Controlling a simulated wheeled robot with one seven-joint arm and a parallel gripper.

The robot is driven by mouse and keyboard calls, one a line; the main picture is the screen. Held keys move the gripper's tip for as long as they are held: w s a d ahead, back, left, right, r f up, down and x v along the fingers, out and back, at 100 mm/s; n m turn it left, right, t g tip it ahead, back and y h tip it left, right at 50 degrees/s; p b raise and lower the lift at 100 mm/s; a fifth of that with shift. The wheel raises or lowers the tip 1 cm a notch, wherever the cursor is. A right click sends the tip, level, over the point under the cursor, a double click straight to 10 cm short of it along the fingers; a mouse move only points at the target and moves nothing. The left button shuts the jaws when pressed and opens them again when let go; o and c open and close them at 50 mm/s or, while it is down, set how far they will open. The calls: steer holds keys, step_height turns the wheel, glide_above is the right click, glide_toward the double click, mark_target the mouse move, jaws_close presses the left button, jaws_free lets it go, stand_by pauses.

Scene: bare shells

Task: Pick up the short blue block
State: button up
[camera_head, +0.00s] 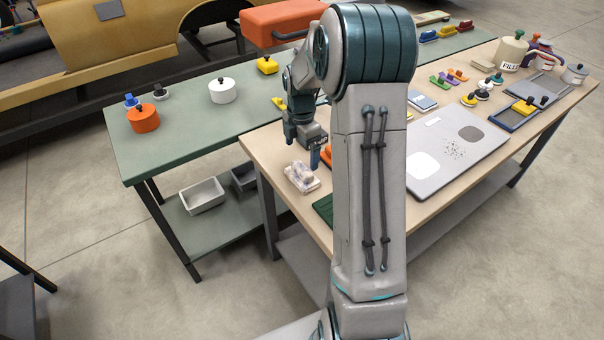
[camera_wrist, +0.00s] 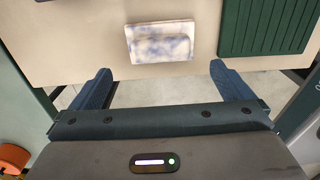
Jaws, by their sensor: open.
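My gripper (camera_wrist: 160,80) is open and empty, with its two blue fingers apart; in the head view it hangs over the front-left end of the wooden table (camera_head: 262,150). Ahead of the fingertips in the wrist view is a mottled white and blue-grey block (camera_wrist: 160,41); it also shows in the head view (camera_head: 301,177) near the table edge. A small blue knobbed piece (camera_head: 131,101) stands on the green table's left end. Another blue piece (camera_head: 446,32) sits in a row at that table's far end. I cannot tell which is the short blue block.
A dark green ribbed mat (camera_wrist: 265,25) lies right of the mottled block. An orange pot (camera_head: 143,119) and white pot (camera_head: 222,91) stand on the green table (camera_head: 185,125). A grey board (camera_head: 455,150) fills the wooden table's middle. My arm hides part of that table.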

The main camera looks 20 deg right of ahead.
mark_target(302, 167)
step_height(302, 167, down, 8)
steer(key=shift+d+f+p, duration=0.1)
steer(key=shift+p, duration=0.8)
steer(key=c, duration=0.8)
steer(key=shift+o, duration=0.2)
steer(key=shift+r, duration=0.5)
steer(key=r, duration=0.1)
steer(key=d+r+b, duration=0.1)
steer(key=r, duration=0.1)
steer(key=shift+s+r, duration=0.15)
steer(key=shift+r, duration=0.15)
steer(key=s+d+r+b, duration=0.2)
steer(key=d+r, duration=0.4)
steer(key=d, duration=0.4)
steer(key=shift+s+r, duration=0.25)
steer(key=shift+s, duration=0.65)
